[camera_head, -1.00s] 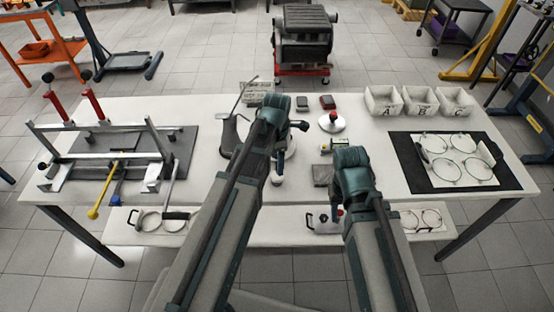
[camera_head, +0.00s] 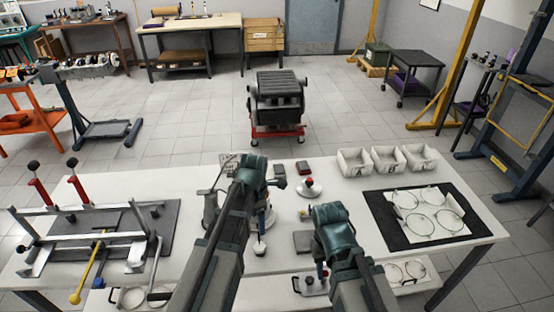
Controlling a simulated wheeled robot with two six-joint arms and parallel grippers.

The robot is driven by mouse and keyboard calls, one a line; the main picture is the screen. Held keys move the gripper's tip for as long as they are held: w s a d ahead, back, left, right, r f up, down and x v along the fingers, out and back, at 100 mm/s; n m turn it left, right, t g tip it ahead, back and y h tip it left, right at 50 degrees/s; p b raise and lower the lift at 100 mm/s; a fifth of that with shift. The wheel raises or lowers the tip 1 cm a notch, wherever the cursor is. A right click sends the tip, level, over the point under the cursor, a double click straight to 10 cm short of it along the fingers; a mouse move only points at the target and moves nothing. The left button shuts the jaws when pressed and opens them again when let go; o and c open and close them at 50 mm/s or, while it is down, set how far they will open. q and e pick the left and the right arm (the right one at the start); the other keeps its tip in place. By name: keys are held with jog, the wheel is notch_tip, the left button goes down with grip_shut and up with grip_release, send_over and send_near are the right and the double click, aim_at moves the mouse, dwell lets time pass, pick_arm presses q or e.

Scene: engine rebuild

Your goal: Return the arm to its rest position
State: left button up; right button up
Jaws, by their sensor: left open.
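My left arm (camera_head: 220,240) reaches up from the bottom of the view over the white workbench (camera_head: 360,262). My left gripper (camera_head: 275,183) is open and empty beside the arm's dark teal end, largely hidden by it. My right arm (camera_head: 362,292) comes in further right, lower and shorter in the view. Its teal end (camera_head: 334,226) is over the bench's front part. The right jaws are hidden behind the arm, so I cannot tell their state. No held object shows at either arm.
A metal fixture with red handles (camera_head: 85,240) stands at the left. Bins (camera_head: 386,160) and a black mat with rings (camera_head: 385,222) are at the right. An engine on a red stand (camera_head: 277,105) is behind the bench.

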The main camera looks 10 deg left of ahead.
pick_arm(q)
jog(key=s+d+m, duration=0.5)
jog(key=s+m, duration=0.2)
jog(key=m, duration=0.7)
jog(key=s+d+m+y, duration=0.1)
jog(key=s+d+m, duration=0.4)
jog(key=m, duration=0.9)
jog(key=shift+s+d, duration=0.25)
jog(key=shift+s, duration=0.9)
